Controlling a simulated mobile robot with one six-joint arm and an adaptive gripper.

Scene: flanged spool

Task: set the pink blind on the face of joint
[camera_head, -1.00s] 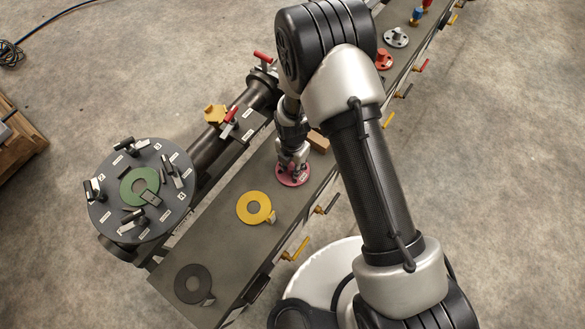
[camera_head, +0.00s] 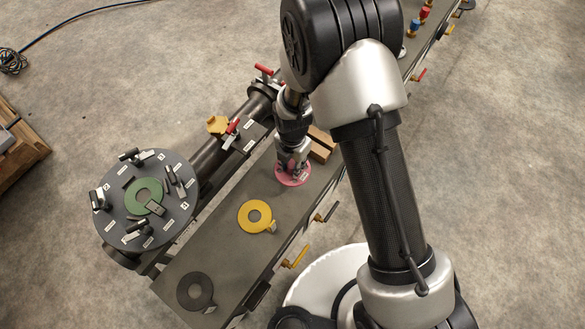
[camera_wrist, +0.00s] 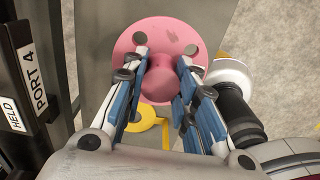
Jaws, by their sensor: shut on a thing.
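The pink blind (camera_head: 293,178) is a round flanged disc with a central knob, over the grey bench toward its middle. In the wrist view the blind (camera_wrist: 150,36) shows bolt holes near its rim. My gripper (camera_wrist: 161,75) is shut on its knob; in the head view my gripper (camera_head: 292,160) comes down from above and hides part of the disc. I cannot tell whether the disc touches the bench.
Wooden blocks (camera_head: 320,150) sit just right of my gripper. Red-handled valves (camera_head: 230,135) stand on the pipe behind.

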